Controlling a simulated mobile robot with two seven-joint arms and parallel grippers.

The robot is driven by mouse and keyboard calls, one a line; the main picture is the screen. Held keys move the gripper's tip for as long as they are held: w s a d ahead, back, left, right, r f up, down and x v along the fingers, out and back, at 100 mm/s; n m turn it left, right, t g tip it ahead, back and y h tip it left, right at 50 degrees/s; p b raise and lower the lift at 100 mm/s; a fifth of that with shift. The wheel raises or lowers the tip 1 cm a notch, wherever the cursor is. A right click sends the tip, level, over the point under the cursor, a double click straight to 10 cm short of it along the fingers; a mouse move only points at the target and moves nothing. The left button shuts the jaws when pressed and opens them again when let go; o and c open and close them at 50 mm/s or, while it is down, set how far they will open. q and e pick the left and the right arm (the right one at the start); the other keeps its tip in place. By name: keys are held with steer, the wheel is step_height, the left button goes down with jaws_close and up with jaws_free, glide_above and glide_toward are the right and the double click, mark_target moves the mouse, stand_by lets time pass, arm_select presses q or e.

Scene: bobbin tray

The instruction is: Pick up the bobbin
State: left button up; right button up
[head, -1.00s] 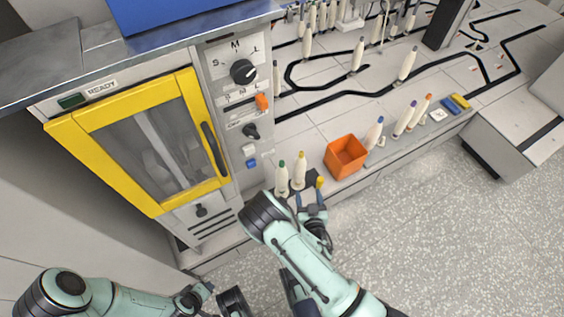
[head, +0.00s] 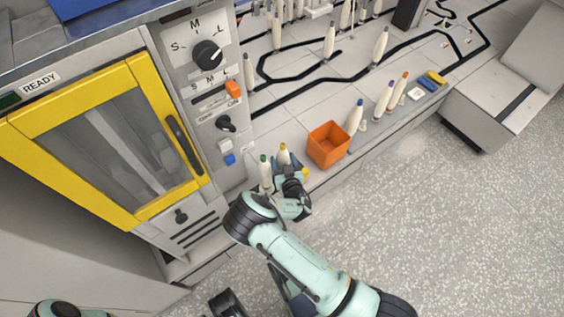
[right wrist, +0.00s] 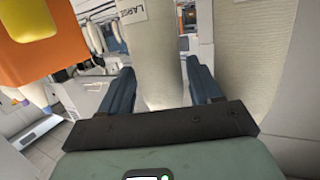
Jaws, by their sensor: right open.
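A cream bobbin with a yellow tip (head: 283,155) stands on the bench beside a green-tipped bobbin (head: 265,172). My right gripper (head: 291,180) is at the yellow-tipped one and hides its lower part in the head view. In the right wrist view the open gripper (right wrist: 160,88) has a cream bobbin (right wrist: 155,65) between its two blue fingers, with gaps showing at the sides. It appears to be the yellow-tipped one. Another cream bobbin (right wrist: 256,50) stands close outside the right-hand finger there.
An orange box (head: 318,157) stands right of the gripper, and a blue-tipped bobbin (head: 355,115) just beyond it. The machine with a yellow-framed door (head: 72,90) is on the left. More bobbins stand farther back. Floor is clear on the right.

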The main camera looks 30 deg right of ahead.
steer(key=shift+w+d+f, duration=0.1)
steer(key=shift+w+d, duration=0.1)
steer(key=shift+w, duration=0.4)
steer(key=c, duration=0.8)
arm_select(q)
steer(key=shift+s+f, duration=0.25)
steer(key=shift+s, duration=0.25)
steer(key=shift+w, duration=0.1)
